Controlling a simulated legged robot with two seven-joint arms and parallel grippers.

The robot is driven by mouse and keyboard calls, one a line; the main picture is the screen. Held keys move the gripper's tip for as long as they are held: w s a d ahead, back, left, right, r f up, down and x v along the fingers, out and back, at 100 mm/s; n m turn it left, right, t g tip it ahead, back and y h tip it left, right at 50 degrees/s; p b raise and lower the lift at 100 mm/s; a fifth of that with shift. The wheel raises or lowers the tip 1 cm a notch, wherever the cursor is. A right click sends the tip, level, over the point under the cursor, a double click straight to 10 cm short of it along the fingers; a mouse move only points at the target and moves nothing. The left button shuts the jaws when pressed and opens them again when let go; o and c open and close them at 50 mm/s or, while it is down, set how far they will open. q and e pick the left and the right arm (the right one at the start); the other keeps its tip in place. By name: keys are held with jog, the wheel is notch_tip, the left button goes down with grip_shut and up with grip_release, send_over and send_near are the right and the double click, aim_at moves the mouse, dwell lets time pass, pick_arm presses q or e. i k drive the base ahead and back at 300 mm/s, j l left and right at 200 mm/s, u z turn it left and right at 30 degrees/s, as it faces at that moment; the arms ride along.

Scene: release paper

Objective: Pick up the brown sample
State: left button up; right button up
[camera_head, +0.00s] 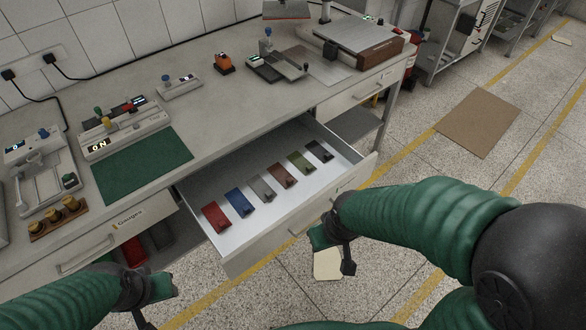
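The brown sample (283,175) is a small flat piece lying in the open white drawer (228,250). It is in a slanting row between the grey sample (263,188) and the green sample (301,163). My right gripper (334,254) is outside the drawer, at the lower right of its front panel. My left gripper (157,302) is at the lower left, in front of the bench and away from the samples. Its fingers look apart and empty.
The drawer also holds a red sample (216,218), a blue sample (239,201) and a black sample (320,151). The drawer's raised front panel stands between my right gripper and the samples. Instruments and a green mat (143,165) are on the bench above.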

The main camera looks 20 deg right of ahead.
aim_at(277, 170)
jog(key=i+l+u, duration=0.3)
jog(key=l+u, duration=0.25)
jog(key=i+l+u, duration=0.15)
jog(key=l+u, duration=0.15)
jog(key=l, duration=0.25)
jog(key=i+l+u, duration=0.1)
jog(key=l+u, duration=0.15)
jog(key=l, duration=0.15)
